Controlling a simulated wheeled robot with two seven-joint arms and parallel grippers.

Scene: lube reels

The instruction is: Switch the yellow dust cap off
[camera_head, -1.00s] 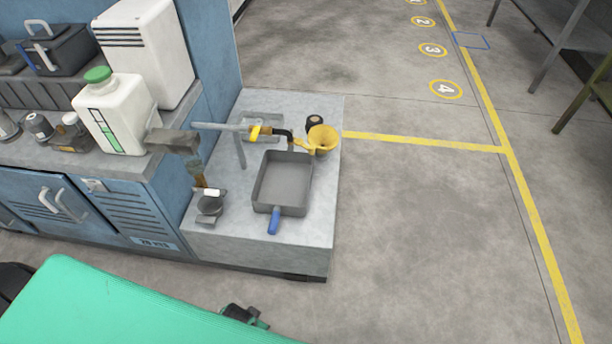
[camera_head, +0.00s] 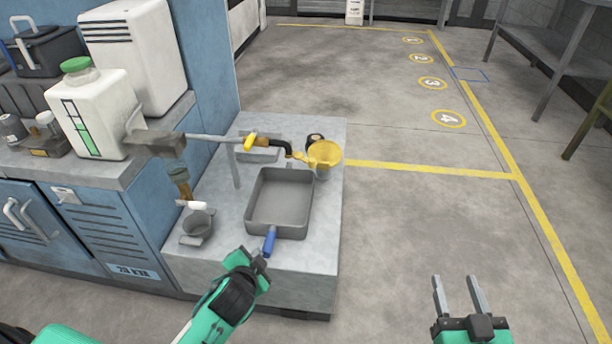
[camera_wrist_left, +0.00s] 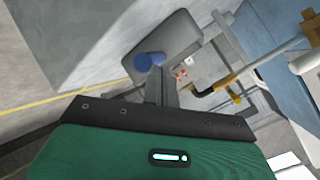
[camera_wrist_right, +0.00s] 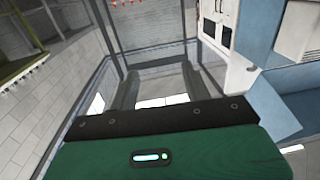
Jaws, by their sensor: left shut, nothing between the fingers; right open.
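A yellow cup-shaped piece (camera_head: 324,154) sits at the end of a dark curved spout, over the right edge of the grey bench. A smaller yellow piece (camera_head: 250,141) is on the pipe to its left. I cannot tell for sure which is the dust cap. My right gripper (camera_head: 460,280) is open and empty above the floor, to the right.
A white bottle with a green cap (camera_head: 92,112) stands on the blue cabinet (camera_head: 85,225) at left. A small black round item (camera_head: 315,139) is behind the yellow cup. The floor right of the bench is clear.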

